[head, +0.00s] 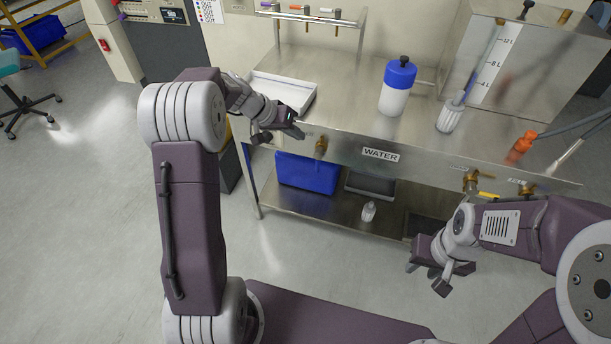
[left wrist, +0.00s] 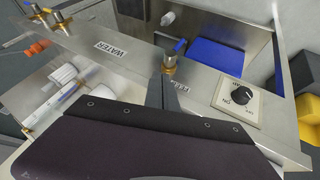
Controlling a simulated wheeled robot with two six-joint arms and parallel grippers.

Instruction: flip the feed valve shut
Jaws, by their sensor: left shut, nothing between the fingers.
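The brass feed valve (head: 320,147) is on the front panel of the steel bench, left of the WATER label. My left gripper (head: 301,134) is shut and empty, just left of the valve in the head view. In the left wrist view its fingers (left wrist: 160,88) appear close to the valve body; contact cannot be told. My right gripper (head: 412,266) hangs low before the bench's right part; its finger opening is unclear.
A black knob (left wrist: 241,96) sits on the front panel near the feed valve. Other brass valves (head: 471,181) are at the right. A white tray (head: 310,98) and a blue-capped bottle (head: 394,100) stand on top. A blue bin (head: 308,176) is on the lower shelf.

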